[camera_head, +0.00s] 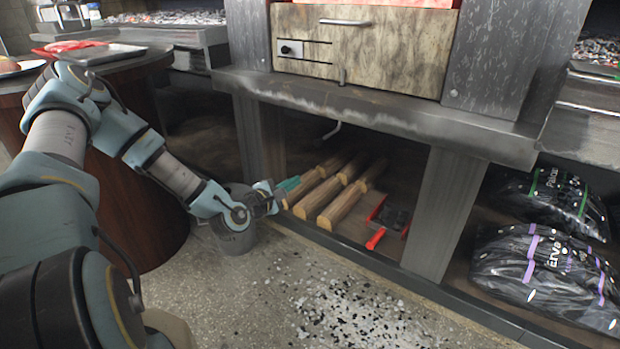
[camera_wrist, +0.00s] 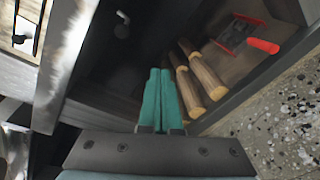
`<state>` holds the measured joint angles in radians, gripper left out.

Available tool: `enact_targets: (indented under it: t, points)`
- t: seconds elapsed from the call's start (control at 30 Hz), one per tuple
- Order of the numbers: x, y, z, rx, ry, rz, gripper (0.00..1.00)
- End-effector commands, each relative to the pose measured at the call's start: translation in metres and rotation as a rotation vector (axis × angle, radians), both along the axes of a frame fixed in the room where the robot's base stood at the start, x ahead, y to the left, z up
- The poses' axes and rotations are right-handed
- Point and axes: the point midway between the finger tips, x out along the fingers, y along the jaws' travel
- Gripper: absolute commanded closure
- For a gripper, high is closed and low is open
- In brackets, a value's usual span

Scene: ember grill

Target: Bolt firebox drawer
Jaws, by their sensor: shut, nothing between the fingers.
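The firebox drawer (camera_head: 375,45) is a pale, stained front panel with a horizontal bar handle (camera_head: 345,22), set above the metal ledge. It looks closed. A bolt with a dark knob (camera_head: 287,49) sits at the panel's left, with thin dark rails running right from it. A corner of the panel and dark slots show at the upper left of the wrist view (camera_wrist: 27,25). My gripper (camera_head: 289,184) is shut and empty, low in front of the shelf under the ledge, well below the drawer. Its teal fingers lie together in the wrist view (camera_wrist: 163,85).
Wood logs (camera_head: 340,207) lie on the low shelf beside my fingers. A red-handled dustpan-like tool (camera_head: 388,218) lies right of them. The metal ledge (camera_head: 400,122) overhangs the shelf. Charcoal bags (camera_head: 545,268) sit at right.

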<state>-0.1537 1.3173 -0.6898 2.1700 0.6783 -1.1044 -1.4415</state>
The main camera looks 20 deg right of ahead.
Motion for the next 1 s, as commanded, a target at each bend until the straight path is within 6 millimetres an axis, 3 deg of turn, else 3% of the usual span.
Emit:
enact_targets:
  t: [0.03, 0.2, 0.3, 0.57, 1.0]
  points:
    - [0.002, -0.005, -0.023, -0.119, 0.048, 0.043, 1.00]
    - [0.013, -0.007, -0.030, -0.440, 0.155, 0.153, 1.00]
    - [0.017, -0.004, -0.029, -0.547, 0.188, 0.188, 1.00]
    - [0.029, -0.013, -0.023, -0.600, 0.200, 0.201, 1.00]
    - [0.086, -0.075, -0.006, -0.597, 0.199, 0.200, 1.00]
